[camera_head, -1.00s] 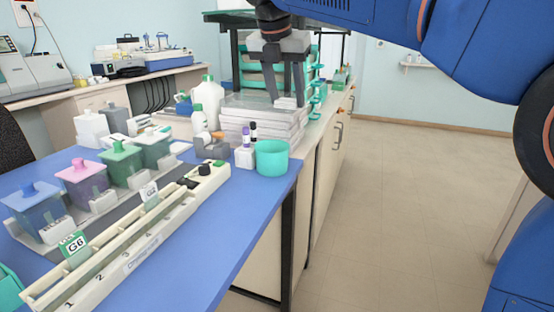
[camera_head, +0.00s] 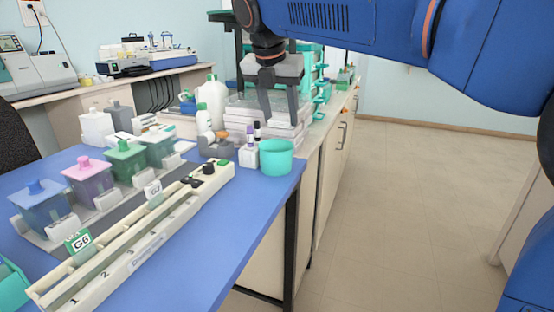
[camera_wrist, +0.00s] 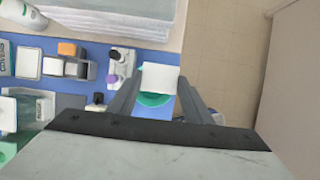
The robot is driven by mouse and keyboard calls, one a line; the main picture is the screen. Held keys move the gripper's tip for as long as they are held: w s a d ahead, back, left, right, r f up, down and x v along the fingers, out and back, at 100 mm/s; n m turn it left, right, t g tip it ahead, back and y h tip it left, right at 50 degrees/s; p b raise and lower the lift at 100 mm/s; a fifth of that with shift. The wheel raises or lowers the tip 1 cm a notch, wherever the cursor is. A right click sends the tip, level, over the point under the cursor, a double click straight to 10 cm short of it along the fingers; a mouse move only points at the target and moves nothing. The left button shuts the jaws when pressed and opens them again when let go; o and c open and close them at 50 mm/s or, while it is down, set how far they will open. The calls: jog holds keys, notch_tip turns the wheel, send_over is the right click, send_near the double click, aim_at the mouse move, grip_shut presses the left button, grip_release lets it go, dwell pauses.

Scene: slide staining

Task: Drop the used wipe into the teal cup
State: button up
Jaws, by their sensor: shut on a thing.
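The teal cup (camera_head: 276,165) stands upright near the right edge of the blue table. My gripper (camera_head: 280,121) points down above the cup, apart from it. In the wrist view, my gripper (camera_wrist: 158,88) is shut on a white wipe (camera_wrist: 160,78), held flat between the fingertips. The teal cup (camera_wrist: 154,99) lies beneath the wipe there, and most of its opening is hidden by the wipe and fingers. In the head view the wipe is hard to make out against the white stack behind it.
A white holder with dark-capped vials (camera_head: 249,157) stands just left of the cup. A stack of white trays (camera_head: 235,115) is behind. Lidded staining jars (camera_head: 88,187) and a long cream rack (camera_head: 140,240) fill the table's left. Open floor (camera_head: 400,210) lies to the right.

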jog(key=o, duration=1.1)
jog(key=v, duration=1.7)
jog(key=shift+r, duration=0.25)
